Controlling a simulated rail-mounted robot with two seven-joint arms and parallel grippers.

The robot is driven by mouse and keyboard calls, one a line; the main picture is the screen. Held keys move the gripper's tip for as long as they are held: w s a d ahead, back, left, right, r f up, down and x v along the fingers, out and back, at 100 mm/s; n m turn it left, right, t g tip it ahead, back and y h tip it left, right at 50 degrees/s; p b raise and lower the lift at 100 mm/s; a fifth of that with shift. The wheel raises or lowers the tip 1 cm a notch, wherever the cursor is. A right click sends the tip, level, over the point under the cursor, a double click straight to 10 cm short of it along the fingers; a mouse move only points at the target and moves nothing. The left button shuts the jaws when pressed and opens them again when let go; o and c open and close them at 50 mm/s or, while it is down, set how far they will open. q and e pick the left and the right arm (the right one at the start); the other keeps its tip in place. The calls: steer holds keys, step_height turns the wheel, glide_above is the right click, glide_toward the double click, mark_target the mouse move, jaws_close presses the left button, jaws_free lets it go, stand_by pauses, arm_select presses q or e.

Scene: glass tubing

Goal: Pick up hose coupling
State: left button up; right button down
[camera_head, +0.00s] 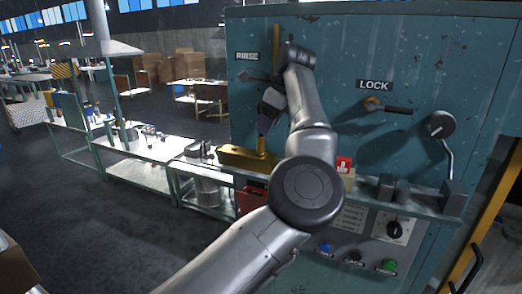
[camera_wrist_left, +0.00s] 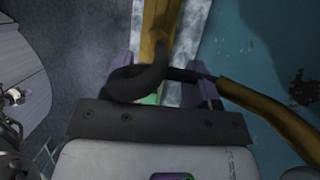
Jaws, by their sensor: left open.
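My left gripper (camera_head: 266,120) is at the front of the teal machine, below the RINSE label, pointing down over a brass-yellow block with an upright post (camera_head: 262,146). In the left wrist view its purple fingers (camera_wrist_left: 164,78) are open, one on each side of a dark looped piece (camera_wrist_left: 140,82) and a brass-coloured bar (camera_wrist_left: 158,28). The dark piece joins a brass-coloured tube (camera_wrist_left: 262,112) curving right. I cannot tell which of these parts is the hose coupling, or whether the fingers touch them. My right gripper is out of view.
The teal machine (camera_head: 337,60) carries a LOCK lever (camera_head: 385,106), a dark crank handle (camera_head: 438,126) and a ledge with dark blocks (camera_head: 393,188). A red-and-white tag (camera_head: 343,165) stands on the ledge. A workbench (camera_head: 150,150) with small items extends left.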

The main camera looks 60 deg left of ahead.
mark_target(261, 136)
arm_select(q)
steer(key=shift+x, duration=0.9)
steer(key=p+x, duration=0.1)
steer(key=x, duration=0.3)
steer(key=shift+s+a, duration=0.1)
steer(key=shift+s+a+f+p, duration=0.15)
steer(key=shift+f+p, duration=0.15)
steer(key=shift+f, duration=0.2)
steer(key=shift+c, duration=0.3)
jaws_close()
steer(key=shift+r, duration=0.1)
